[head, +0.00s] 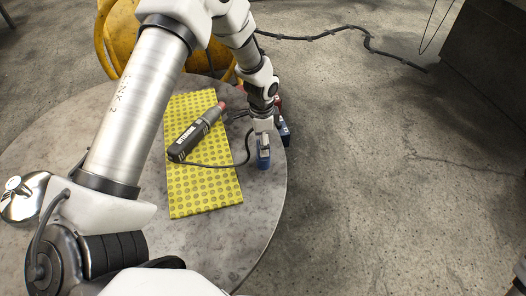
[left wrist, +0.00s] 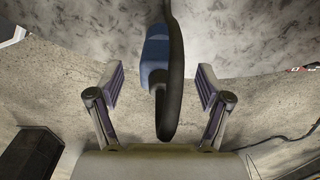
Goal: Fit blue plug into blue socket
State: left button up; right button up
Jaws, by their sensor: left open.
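The blue plug (head: 264,159) is near the right edge of the round table in the head view, just below my left gripper. In the left wrist view the blue plug (left wrist: 157,58) and its thick black cable (left wrist: 175,95) lie between the spread fingers of my left gripper (left wrist: 160,87). The gripper is open, with a gap on both sides of the plug and cable. A dark blue block (head: 285,131), apparently the blue socket, is partly hidden behind my left arm at the table edge; its opening cannot be seen. My right gripper is not in view.
A dark polishing tool (head: 197,134) with a cable lies on a yellow dotted cloth (head: 205,192) left of the plug. A red block (head: 278,101) sits by the blue one, partly hidden. A yellow chair (head: 118,40) stands behind the table.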

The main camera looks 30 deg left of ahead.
aim_at(263, 163)
pick_arm(q)
jog(key=f, duration=0.1)
jog(key=f+b, duration=0.1)
jog(key=f, duration=0.3)
jog(key=shift+w+d+f, duration=0.1)
jog(key=shift+w+d, duration=0.05)
jog(key=shift+w, duration=0.15)
jog(key=shift+s, duration=0.1)
jog(key=shift+c, duration=0.4)
grip_shut()
jog(key=shift+r, duration=0.25)
